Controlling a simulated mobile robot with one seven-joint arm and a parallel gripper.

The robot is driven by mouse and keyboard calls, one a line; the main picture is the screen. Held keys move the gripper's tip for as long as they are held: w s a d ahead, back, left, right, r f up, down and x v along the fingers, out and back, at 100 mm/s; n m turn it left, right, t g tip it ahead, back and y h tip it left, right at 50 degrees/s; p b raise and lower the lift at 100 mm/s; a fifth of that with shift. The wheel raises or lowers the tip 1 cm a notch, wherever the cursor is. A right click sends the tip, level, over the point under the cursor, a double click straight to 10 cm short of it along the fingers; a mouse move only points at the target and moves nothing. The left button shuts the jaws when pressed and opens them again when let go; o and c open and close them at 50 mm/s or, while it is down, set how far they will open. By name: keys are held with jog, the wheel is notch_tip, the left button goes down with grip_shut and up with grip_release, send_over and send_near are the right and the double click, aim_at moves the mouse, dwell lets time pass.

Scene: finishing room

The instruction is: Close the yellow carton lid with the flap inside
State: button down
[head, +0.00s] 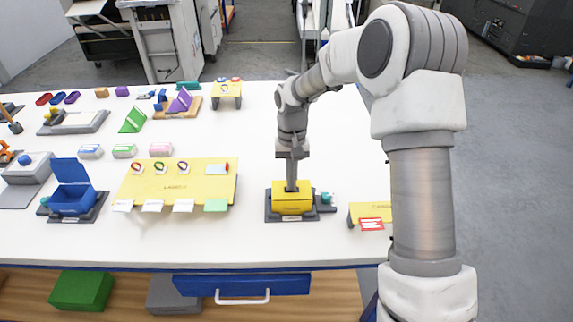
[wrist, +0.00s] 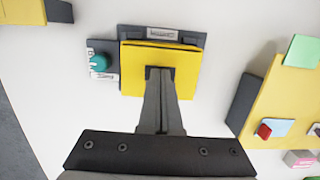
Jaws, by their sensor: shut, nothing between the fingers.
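The yellow carton (head: 293,205) sits on a dark base plate on the white table, below my gripper. In the wrist view the yellow carton (wrist: 188,58) shows a mostly flat yellow top with a thin dark line along its label-side edge. I cannot tell whether the flap is inside. My gripper (head: 291,188) points down with its fingers shut and empty. In the wrist view my gripper's fingertips (wrist: 160,72) are at the carton's top, near its middle, and hide part of it. I cannot tell whether they touch it.
A teal knob (wrist: 99,63) stands beside the carton on a grey side block. A blue carton (head: 72,200) with its lid raised stands at the left. A yellow board (head: 150,190) with cards and rings lies between them. A yellow stand (head: 355,213) is at the right.

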notch_tip(320, 180, up, 10)
jog(key=p, duration=0.6)
jog(key=shift+p, duration=0.4)
dwell(0.4)
dwell(0.3)
jog(key=s+d+r+t, duration=0.25)
jog(key=s+r, duration=0.25)
jog(key=r, duration=0.3)
jog(key=s+d+r+t, duration=0.1)
jog(key=s+d+r, duration=0.35)
jog(key=r, duration=0.25)
jog(key=s+d+r+t, duration=0.2)
jog(key=s, duration=0.5)
jog(key=s+d+r+t, duration=0.2)
jog(key=s, duration=0.6)
jog(key=shift+s, duration=0.25)
